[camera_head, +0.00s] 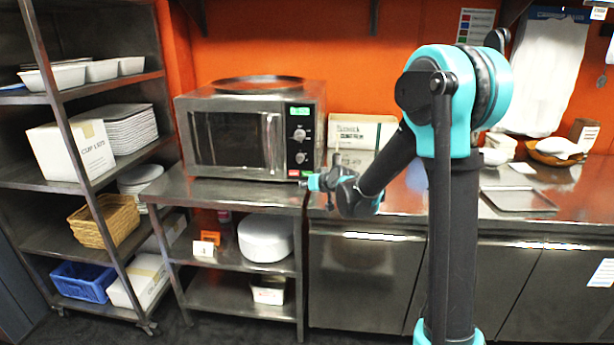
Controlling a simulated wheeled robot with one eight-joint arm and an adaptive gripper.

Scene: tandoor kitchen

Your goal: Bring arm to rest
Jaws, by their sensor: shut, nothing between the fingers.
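My arm, black and teal, rises at the right of the head view and bends at a teal elbow. Its forearm slopes down and to the left. My gripper (308,184) is at its end, small in the picture, in front of the lower right corner of the microwave (240,135). The gripper is shut and I see nothing held in it. I cannot tell whether it touches the microwave or the counter edge from this view.
A steel shelf rack (72,120) with plates and boxes stands at the left. A steel counter (400,205) runs to the right, with a metal tray (518,200) and a wooden bowl (553,153). The microwave stands on a steel table with lower shelves.

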